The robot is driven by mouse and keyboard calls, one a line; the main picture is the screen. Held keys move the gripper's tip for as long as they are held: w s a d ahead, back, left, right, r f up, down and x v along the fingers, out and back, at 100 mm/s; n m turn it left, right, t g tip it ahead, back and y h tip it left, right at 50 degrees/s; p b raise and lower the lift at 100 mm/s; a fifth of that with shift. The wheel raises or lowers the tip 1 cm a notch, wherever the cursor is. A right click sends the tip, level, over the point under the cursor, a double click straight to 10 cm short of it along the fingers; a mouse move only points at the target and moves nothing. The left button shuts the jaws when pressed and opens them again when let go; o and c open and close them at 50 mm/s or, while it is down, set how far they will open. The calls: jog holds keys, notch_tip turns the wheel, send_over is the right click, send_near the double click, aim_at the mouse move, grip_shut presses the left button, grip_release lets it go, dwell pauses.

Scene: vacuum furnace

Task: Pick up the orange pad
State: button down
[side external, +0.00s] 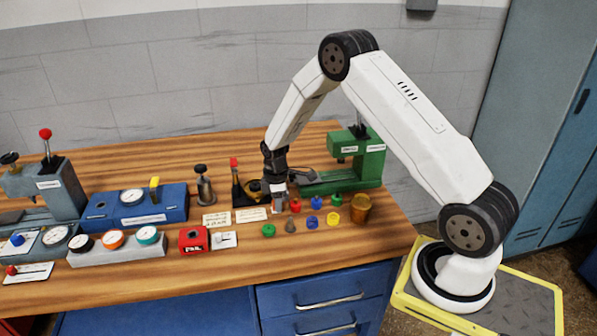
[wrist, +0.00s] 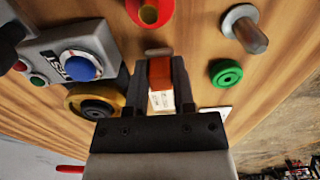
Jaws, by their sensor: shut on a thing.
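My gripper (side external: 278,188) points down over the back middle of the wooden table, near the small coloured parts. In the wrist view my gripper (wrist: 157,80) has its two dark fingers on either side of a small block, orange-red with a white labelled face, which I take to be the orange pad (wrist: 160,72). The fingers are shut on it. In the side view the pad is mostly hidden by the gripper and too small to make out. I cannot tell whether it is clear of the table.
Several knobs lie close by, among them a green one (side external: 268,230), a blue one (side external: 312,222) and a yellow one (side external: 334,219). An amber cup (side external: 361,208) stands to the right. A green press (side external: 358,165) stands behind. The front table strip is clear.

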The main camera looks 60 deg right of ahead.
jog(key=shift+r, duration=0.4)
jog(key=s+a+r, duration=0.3)
jog(key=s+r, duration=0.8)
jog(key=s, duration=0.2)
jog(key=shift+s+r, duration=0.2)
jog(key=shift+s, duration=0.15)
jog(key=shift+a, duration=0.15)
jog(key=c, duration=1)
grip_release()
jog(key=shift+c, duration=0.2)
grip_shut()
